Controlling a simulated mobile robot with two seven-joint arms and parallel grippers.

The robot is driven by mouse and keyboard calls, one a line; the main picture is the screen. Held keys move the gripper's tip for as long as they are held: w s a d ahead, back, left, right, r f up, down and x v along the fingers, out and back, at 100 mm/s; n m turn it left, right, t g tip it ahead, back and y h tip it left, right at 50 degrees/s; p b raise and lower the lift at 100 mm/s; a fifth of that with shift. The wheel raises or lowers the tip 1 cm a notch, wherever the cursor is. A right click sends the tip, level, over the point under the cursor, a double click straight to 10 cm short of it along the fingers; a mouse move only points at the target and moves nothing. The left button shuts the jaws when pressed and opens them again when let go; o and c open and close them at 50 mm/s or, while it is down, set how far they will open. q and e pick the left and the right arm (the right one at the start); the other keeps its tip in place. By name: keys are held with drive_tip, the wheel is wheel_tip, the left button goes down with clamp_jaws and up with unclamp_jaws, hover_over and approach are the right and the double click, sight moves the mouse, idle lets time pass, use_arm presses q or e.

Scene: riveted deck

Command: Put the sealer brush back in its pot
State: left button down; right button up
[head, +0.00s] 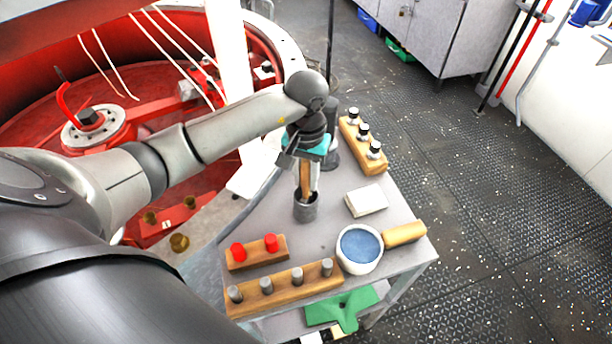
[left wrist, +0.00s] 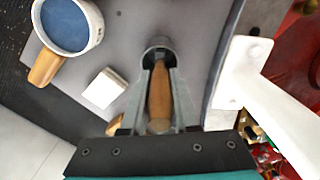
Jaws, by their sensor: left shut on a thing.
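The sealer brush shows as a wooden handle (head: 305,180), roughly upright, on the grey table. My left gripper (head: 304,160) is above the table and shut on the upper part of this handle. The pot (head: 306,208) is a small dark grey cylinder directly below. The handle's lower end meets the pot's mouth, and the bristles are hidden. In the left wrist view the handle (left wrist: 160,92) lies between my two fingers, and its far end reaches the pot's round rim (left wrist: 157,48). How deep the brush sits cannot be told. My right gripper is not in view.
On the table (head: 325,230) are a white block (head: 366,200), a white pan of blue (head: 360,248) with a wooden handle, a block with red knobs (head: 256,254), and wooden racks with grey pegs (head: 285,290) and black-topped pieces (head: 362,146). A red wheel-like structure (head: 140,75) stands left.

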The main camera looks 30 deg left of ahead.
use_arm(q)
drive_tip(key=shift+f, duration=0.15)
drive_tip(key=c, duration=0.7)
unclamp_jaws()
drive_tip(key=shift+o, duration=0.2)
drive_tip(key=shift+r, duration=0.25)
wheel_tip(320, 180, up, 12)
drive_tip(key=shift+f, duration=0.1)
